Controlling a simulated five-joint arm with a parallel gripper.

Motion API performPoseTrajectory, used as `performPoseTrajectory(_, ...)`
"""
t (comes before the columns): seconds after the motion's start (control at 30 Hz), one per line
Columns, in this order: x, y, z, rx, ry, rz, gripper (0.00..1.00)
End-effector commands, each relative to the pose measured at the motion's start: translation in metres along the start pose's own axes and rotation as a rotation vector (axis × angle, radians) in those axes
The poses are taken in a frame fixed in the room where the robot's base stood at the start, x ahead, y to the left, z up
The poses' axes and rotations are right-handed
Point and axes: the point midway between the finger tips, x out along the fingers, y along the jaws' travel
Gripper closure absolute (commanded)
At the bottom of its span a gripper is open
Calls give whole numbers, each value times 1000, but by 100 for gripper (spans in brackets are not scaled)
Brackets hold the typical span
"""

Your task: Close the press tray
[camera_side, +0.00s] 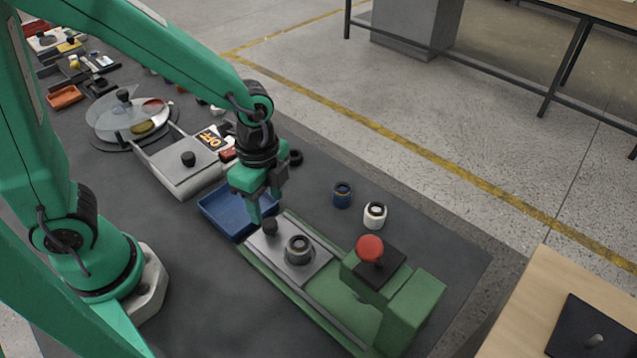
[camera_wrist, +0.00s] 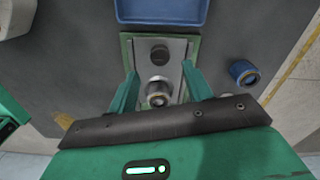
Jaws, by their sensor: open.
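The press tray (camera_side: 283,262) is a grey sliding plate on a green press base (camera_side: 345,300). It sits at the left end of the base, away from the press head with its red button (camera_side: 370,248). A dark knob (camera_side: 270,226) stands at the tray's left end, and a dark cup-like part with a pale rim (camera_side: 298,248) sits near its middle. My gripper (camera_side: 264,212) is open, empty and pointing down close to the knob. In the wrist view, the knob (camera_wrist: 160,53) shows just beyond the open fingertips (camera_wrist: 159,72); contact cannot be told.
A blue bin (camera_side: 225,215) lies just left of the press. A blue cup (camera_side: 342,195) and a white cup (camera_side: 375,215) stand behind it. A grey box with a black knob (camera_side: 175,170) and an "OFF" sign stand farther left. The dark mat in front is clear.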

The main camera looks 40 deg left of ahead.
Motion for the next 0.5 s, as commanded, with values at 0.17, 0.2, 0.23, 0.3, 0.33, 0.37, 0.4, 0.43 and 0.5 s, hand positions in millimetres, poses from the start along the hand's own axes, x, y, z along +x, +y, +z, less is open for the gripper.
performPoseTrajectory(0.17,21,0,0,-1,-2,3,50)
performPoseTrajectory(0.2,25,0,0,-1,-2,3,50)
performPoseTrajectory(0.23,28,1,0,-1,-2,3,50)
performPoseTrajectory(0.3,35,0,0,-1,-2,3,50)
performPoseTrajectory(0.33,38,0,0,-1,-1,2,50)
performPoseTrajectory(0.37,40,0,0,-1,-1,2,50)
performPoseTrajectory(0.4,43,0,0,-1,-2,2,50)
performPoseTrajectory(0.43,45,0,0,-1,-1,2,50)
performPoseTrajectory(0.5,49,0,0,-1,0,1,50)
